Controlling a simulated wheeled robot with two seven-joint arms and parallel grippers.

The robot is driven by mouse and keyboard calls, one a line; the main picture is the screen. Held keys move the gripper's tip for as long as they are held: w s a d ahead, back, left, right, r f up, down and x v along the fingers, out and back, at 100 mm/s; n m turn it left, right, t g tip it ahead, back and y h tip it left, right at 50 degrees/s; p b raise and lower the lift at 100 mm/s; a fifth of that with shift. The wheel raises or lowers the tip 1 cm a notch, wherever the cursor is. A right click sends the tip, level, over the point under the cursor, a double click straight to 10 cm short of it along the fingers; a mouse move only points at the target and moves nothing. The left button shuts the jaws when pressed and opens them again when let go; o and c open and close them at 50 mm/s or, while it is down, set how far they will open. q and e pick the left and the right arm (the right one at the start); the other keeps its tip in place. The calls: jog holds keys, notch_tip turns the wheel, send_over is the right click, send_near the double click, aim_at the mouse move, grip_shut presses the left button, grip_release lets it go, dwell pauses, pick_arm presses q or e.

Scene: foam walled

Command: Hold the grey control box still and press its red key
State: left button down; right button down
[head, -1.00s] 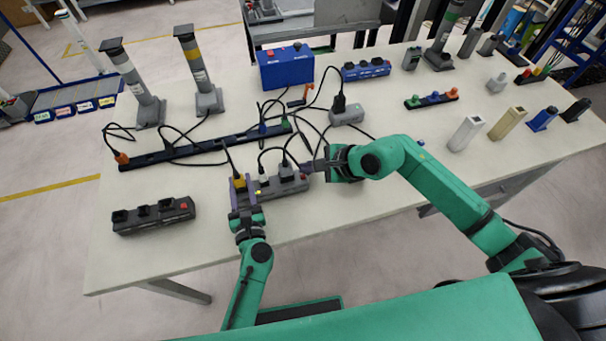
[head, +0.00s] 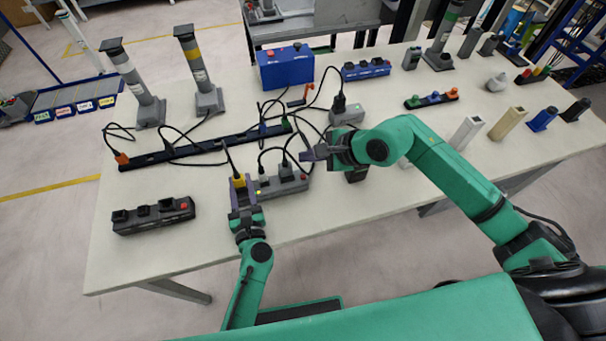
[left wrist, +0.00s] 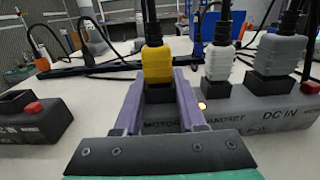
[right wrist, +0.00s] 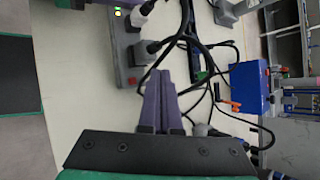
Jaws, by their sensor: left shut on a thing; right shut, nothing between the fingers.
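The grey control box (head: 290,187) lies near the table's front edge, with a yellow plug (left wrist: 157,62) and two paler plugs along it. A small lamp (left wrist: 202,106) on it glows. Its red key (right wrist: 131,81) is at the end away from my left gripper. My left gripper (head: 240,183) is shut on the box's left end, its fingers on either side of the yellow-plug socket. My right gripper (head: 308,156) is shut and empty. It is near the box's right end, apart from the red key. The right wrist view shows its fingertips (right wrist: 160,75) together.
A darker box (head: 153,215) with its own red key stands to the left. A black rail (head: 200,149), loose cables and a grey adapter (head: 346,115) lie behind. A blue box (head: 286,67) stands further back. The front left table corner is clear.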

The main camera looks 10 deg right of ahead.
pick_arm(q)
jog(key=shift+c, duration=2)
grip_release()
